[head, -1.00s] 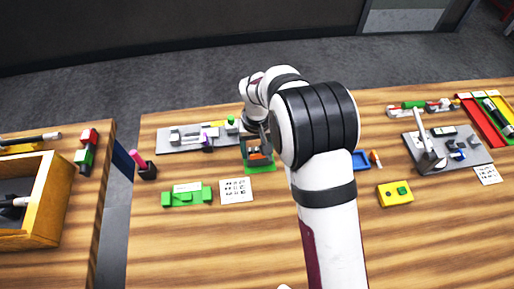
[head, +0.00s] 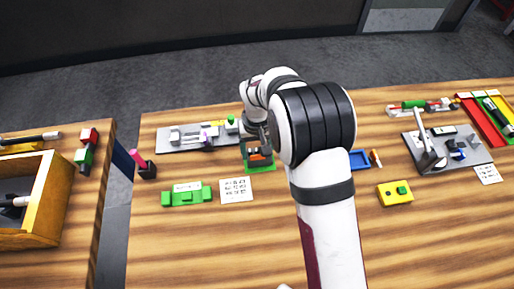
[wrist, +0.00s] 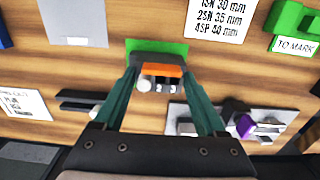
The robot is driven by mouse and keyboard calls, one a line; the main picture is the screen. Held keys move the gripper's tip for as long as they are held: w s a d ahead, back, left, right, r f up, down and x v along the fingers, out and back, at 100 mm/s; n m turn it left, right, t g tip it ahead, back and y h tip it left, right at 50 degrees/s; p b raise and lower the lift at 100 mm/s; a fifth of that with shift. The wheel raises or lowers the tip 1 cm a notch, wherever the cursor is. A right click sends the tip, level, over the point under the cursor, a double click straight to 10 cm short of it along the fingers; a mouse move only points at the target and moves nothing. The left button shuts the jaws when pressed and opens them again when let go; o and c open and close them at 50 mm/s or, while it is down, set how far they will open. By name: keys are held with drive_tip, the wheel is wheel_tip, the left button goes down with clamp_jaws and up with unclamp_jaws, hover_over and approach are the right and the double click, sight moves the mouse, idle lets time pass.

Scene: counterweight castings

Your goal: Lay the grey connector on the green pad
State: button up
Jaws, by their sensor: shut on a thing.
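The grey connector (wrist: 160,60) has an orange strip and small dark and white parts on its near side. My gripper (wrist: 160,74) is shut on it, one teal finger on each side. The green pad (wrist: 135,46) lies on the table just beyond and under the connector in the wrist view; part of it is covered. In the head view the green pad (head: 262,168) shows below my gripper (head: 258,151), with the connector over its far part. I cannot tell whether the connector touches the pad.
A grey plate with fittings (head: 176,146) stands behind and left of the pad. A printed card (head: 236,190) and a green block (head: 186,196) lie in front. A blue tray (head: 359,160) and yellow box (head: 394,194) are to the right. The front table is clear.

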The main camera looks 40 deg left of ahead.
drive_tip(key=shift+f, duration=0.25)
drive_tip(key=o, duration=1.2)
wheel_tip(320, 180, up, 7)
